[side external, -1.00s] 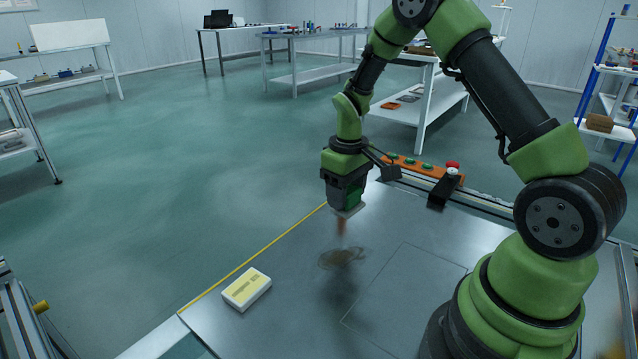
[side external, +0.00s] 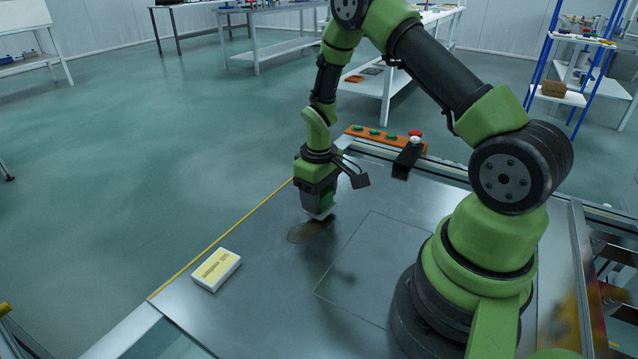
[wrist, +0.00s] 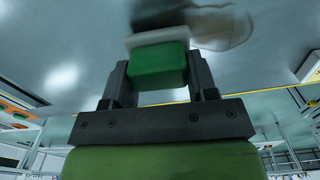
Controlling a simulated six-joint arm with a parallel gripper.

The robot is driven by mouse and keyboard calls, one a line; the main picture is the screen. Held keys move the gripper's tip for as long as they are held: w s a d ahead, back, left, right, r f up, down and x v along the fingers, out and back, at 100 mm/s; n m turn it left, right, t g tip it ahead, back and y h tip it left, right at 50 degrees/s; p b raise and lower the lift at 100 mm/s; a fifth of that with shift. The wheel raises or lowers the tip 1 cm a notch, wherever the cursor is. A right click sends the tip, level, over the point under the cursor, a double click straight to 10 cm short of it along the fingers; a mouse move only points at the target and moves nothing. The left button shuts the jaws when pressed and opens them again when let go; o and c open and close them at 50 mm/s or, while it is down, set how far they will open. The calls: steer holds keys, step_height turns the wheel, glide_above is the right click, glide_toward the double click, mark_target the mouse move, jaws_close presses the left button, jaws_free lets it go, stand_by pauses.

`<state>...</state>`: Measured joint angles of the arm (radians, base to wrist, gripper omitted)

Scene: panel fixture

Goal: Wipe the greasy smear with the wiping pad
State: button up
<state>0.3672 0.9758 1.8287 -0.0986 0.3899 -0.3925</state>
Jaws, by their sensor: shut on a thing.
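My gripper (side external: 318,200) is shut on the wiping pad, a green block (wrist: 158,66) with a white underside (wrist: 157,37). The white edge of the pad (side external: 321,215) also shows in the side view, low over the metal panel. The greasy smear (side external: 308,232) is a brown, roughly oval patch on the panel, just below and left of the pad in that view. In the wrist view the smear (wrist: 222,30) lies beyond the pad, which hides part of it. I cannot tell whether the pad touches the panel.
A white box with a yellow label (side external: 216,269) lies on the metal panel (side external: 255,240), left of the smear. An orange button strip (side external: 375,136) and a black block with a red button (side external: 408,157) stand at the far edge. A yellow line (side external: 225,236) borders the panel.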

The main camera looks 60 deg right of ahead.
mark_target(294, 246)
steer(key=shift+f, duration=0.85)
steer(key=shift+a+r, duration=0.1)
steer(key=shift+a, duration=0.8)
steer(key=shift+c, duration=0.3)
steer(key=shift+a, duration=4.15)
steer(key=shift+d, duration=5)
steer(key=shift+s+d, duration=0.1)
steer(key=shift+s, duration=0.25)
steer(key=shift+a, duration=5.25)
steer(key=shift+d, duration=5.3)
steer(key=shift+a+r, duration=0.1)
steer(key=shift+r, duration=4.05)
steer(key=shift+s, duration=0.1)
